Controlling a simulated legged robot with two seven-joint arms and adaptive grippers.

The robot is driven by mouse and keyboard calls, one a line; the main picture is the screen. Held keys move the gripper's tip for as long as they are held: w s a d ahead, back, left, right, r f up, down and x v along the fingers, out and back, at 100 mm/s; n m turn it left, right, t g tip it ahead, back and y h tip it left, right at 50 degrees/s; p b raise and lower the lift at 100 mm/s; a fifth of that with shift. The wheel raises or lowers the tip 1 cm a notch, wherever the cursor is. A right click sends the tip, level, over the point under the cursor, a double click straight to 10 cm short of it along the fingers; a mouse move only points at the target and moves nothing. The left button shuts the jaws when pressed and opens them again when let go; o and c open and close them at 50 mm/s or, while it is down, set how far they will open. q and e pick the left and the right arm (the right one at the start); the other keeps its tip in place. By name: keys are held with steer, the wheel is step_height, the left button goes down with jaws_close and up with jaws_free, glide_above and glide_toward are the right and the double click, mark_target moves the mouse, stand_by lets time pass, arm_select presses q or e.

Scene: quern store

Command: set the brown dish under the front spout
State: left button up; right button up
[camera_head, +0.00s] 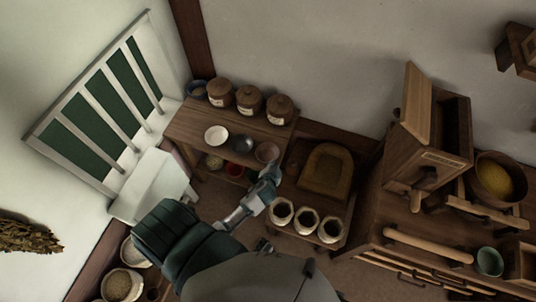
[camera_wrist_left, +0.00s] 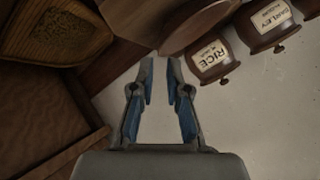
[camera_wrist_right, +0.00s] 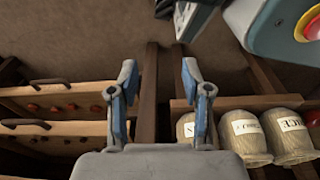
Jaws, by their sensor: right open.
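The brown dish (camera_head: 267,152) sits at the front right corner of the small wooden table. In the left wrist view a brown rounded form (camera_wrist_left: 205,22), seemingly this dish, is just beyond the fingertips. My left gripper (camera_head: 268,176) is at the dish's near side. In its wrist view (camera_wrist_left: 161,62) its fingers are partly spread with a visible gap, and I see nothing clamped between them. A wooden mill (camera_head: 428,140) with an open lid stands on the right counter; a spout-like piece (camera_head: 416,201) juts from its front. My right gripper (camera_wrist_right: 158,70) is open and empty.
A white bowl (camera_head: 216,135) and a dark bowl (camera_head: 242,143) stand left of the dish, with lidded jars (camera_head: 249,101) behind. Open sacks (camera_head: 306,220) stand between table and counter. A wooden bar (camera_head: 428,245), a green bowl (camera_head: 489,261) and a grain bowl (camera_head: 497,179) crowd the counter.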

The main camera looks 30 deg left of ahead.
mark_target(277, 157)
arm_select(q)
steer(key=b+x, duration=0.1)
steer(key=x, duration=0.4)
steer(key=shift+w, duration=0.4)
jaws_close()
arm_select(e)
steer(key=shift+w+a+r, duration=0.15)
steer(key=shift+w+r, duration=0.8)
steer(key=shift+r, duration=0.25)
arm_select(q)
steer(key=shift+r, duration=0.15)
arm_select(e)
steer(key=shift+w, duration=0.1)
